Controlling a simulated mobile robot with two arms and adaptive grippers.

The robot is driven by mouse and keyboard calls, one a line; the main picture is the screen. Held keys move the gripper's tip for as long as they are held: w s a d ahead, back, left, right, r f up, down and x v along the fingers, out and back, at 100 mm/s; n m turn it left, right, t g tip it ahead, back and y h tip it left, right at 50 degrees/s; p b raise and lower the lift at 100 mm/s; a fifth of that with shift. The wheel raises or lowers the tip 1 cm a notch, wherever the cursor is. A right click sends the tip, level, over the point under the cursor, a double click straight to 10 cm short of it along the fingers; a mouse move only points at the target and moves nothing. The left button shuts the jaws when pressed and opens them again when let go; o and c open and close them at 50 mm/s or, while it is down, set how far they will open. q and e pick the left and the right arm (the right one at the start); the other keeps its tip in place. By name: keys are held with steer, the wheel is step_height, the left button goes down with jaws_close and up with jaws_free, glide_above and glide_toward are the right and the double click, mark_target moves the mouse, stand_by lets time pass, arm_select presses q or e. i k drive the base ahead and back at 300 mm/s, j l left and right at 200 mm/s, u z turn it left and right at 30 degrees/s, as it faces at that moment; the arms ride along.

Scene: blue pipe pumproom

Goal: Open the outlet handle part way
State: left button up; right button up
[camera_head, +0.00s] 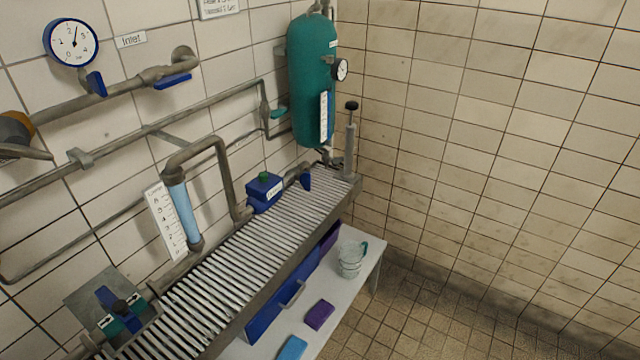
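No handle in view carries a label I can read as outlet. A blue lever (305,180) sits on the pipe at the far end of the slatted rack, beyond the blue box. Another blue lever (106,297) stands on a square plate at the lower left, beside teal parts with white arrows. On the upper left pipe are two more blue levers, one below the gauge (96,84) and one further right (172,80), near a label reading "Inlet" (131,40).
A slatted metal rack (235,255) runs along the tiled wall. A teal tank (313,80), a blue box with a green button (265,191) and a blue sight tube (184,211) stand near it. A white bench (335,292) sits below. The floor at right is clear.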

mark_target(305, 179)
steer(key=i+l+u, duration=0.1)
steer(key=l, duration=0.25)
steer(key=i+l, duration=0.25)
steer(key=i+l+u, duration=0.15)
steer(key=l, duration=0.3)
